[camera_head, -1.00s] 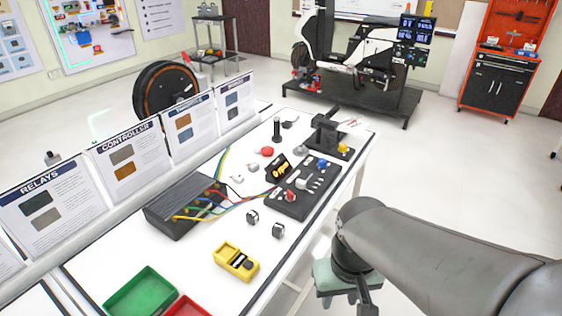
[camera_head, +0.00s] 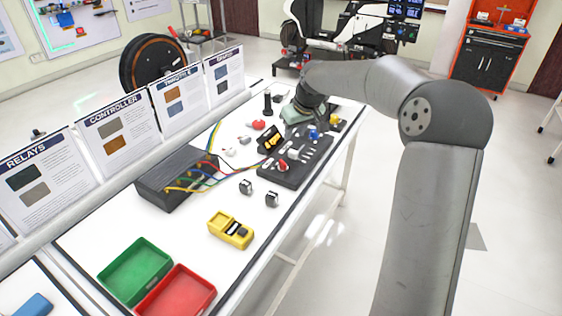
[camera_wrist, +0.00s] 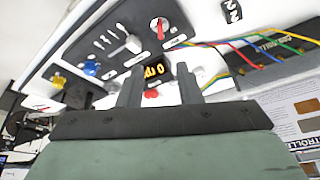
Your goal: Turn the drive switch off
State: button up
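The dark control panel (camera_head: 298,168) lies on the white table. It carries a red rotary knob (camera_head: 282,165), also in the wrist view (camera_wrist: 159,27). Beside it are a pale lever (camera_wrist: 133,45), several small toggles (camera_wrist: 106,39) and a blue knob (camera_wrist: 91,67). The labels are too small to read, so I cannot tell which control is the drive switch. A display with yellow digits (camera_wrist: 156,72) stands at the panel's edge. My gripper (camera_wrist: 161,78) is open and empty above the table, apart from the controls. Its fingers partly cover the display.
A black box (camera_head: 176,178) with coloured wires runs to the panel. Signboards (camera_head: 119,130) line the table's left side. Free floor lies to the right.

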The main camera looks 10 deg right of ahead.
aim_at(283, 162)
jog(key=x, duration=1.7)
jog(key=shift+s+a, duration=0.1)
jog(key=shift+s, duration=0.05)
grip_shut()
